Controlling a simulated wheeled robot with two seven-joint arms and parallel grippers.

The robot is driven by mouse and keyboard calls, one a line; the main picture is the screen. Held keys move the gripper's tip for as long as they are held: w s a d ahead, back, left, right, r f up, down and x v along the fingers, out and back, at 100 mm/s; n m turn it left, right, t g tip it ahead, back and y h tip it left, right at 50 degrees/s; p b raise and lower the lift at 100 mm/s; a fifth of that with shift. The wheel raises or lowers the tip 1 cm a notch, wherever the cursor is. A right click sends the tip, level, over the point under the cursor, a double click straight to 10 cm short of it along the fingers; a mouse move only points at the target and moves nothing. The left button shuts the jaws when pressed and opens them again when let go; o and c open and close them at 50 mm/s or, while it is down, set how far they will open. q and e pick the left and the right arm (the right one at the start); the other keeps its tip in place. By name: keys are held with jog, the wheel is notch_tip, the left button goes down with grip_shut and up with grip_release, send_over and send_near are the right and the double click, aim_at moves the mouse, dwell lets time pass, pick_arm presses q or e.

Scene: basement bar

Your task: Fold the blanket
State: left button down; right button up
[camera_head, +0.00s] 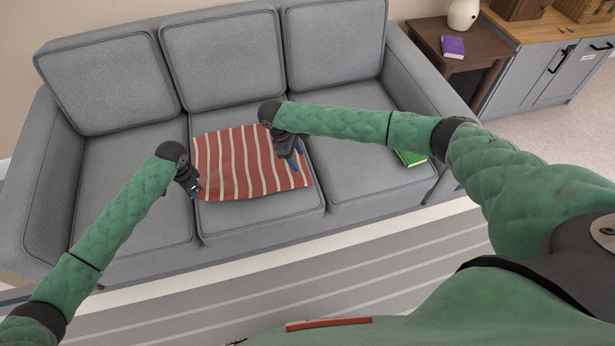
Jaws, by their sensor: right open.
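The blanket (245,165) is red with pale stripes and lies fairly flat on the middle seat of the grey sofa (345,185). Its front edge lies near the front of the seat. My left gripper (195,191) is at the blanket's left edge, low over the seat; whether its jaws are apart and whether it touches the cloth is unclear. My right gripper (293,160) is open over the blanket's right side and hides part of its right edge. Contact there cannot be made out.
A green book (411,158) lies on the right seat, partly behind my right arm. The left seat (130,170) is bare. A dark side table (468,45) with a purple book (453,47) stands right of the sofa, beside a grey cabinet (545,75). A striped rug (300,275) lies in front.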

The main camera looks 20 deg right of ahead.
aim_at(308, 178)
jog(key=shift+x, duration=4.4)
jog(key=shift+c, duration=0.5)
grip_shut()
jog(key=shift+r, duration=2.5)
